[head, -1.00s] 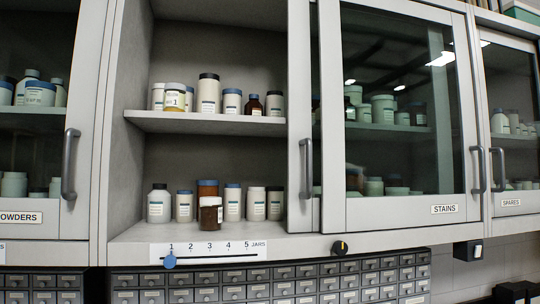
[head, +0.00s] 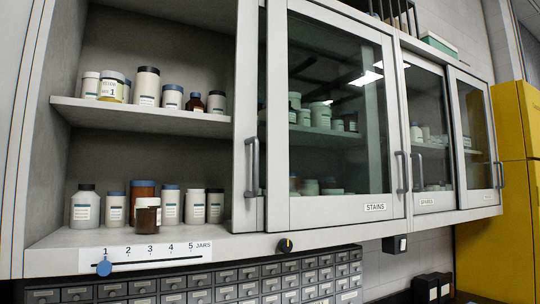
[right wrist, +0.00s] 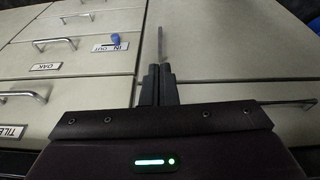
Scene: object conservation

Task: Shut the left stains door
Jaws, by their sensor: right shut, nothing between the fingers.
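The STAINS cabinet is in the head view. Its left door (head: 246,120) has a grey frame and a vertical bar handle (head: 252,167). It stands slid to the right, mostly behind the right glass door (head: 330,120), which carries the STAINS label (head: 375,207). The left half of the cabinet is open, showing its shelf (head: 150,117) with jars. My right gripper (right wrist: 156,72) shows only in the right wrist view, shut and empty, over pale drawer fronts, away from the door. My left gripper is in no view.
A brown jar (head: 147,215) stands near the cabinet's front edge, ahead of several others. A jar scale (head: 145,255) with a blue knob (head: 103,268) is on the front below. A black knob (head: 285,245) is further right. The SPARES cabinet (head: 425,130) and a yellow cabinet (head: 510,165) stand right.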

